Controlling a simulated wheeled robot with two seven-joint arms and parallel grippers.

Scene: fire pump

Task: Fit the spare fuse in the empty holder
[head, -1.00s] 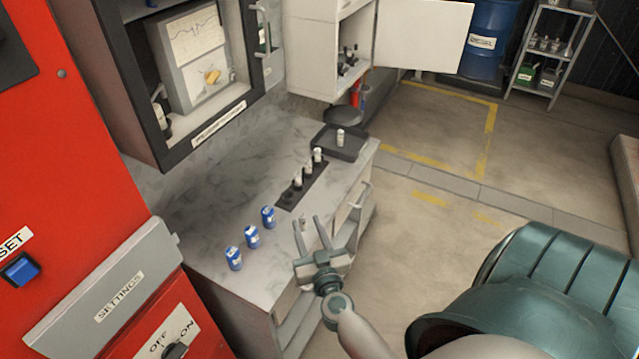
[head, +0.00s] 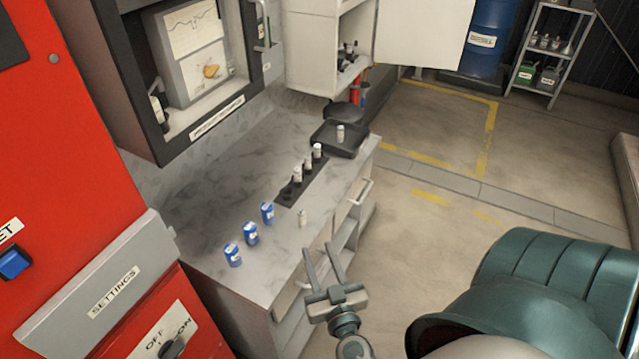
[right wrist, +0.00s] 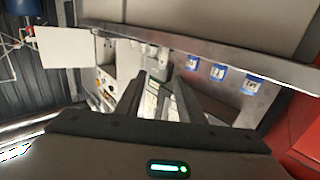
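A dark fuse strip (head: 290,195) lies on the marble counter with several pale fuses (head: 308,165) standing in a row at its far part. Its near end shows a dark spot with no pale fuse in it. One loose pale fuse (head: 303,217) stands on the counter near the front edge. Another pale fuse (head: 340,132) stands in a black tray (head: 352,151) farther back. I cannot tell which is the spare. My right gripper (head: 321,247) is open and empty, in front of the counter and apart from the loose fuse. My left gripper is not in view.
Three blue cylinders (head: 250,234) stand on the counter left of the loose fuse. A drawer handle (head: 360,191) sticks out from the counter front. A red cabinet (head: 85,130) fills the left side. A teal ribbed housing (head: 560,285) is at lower right.

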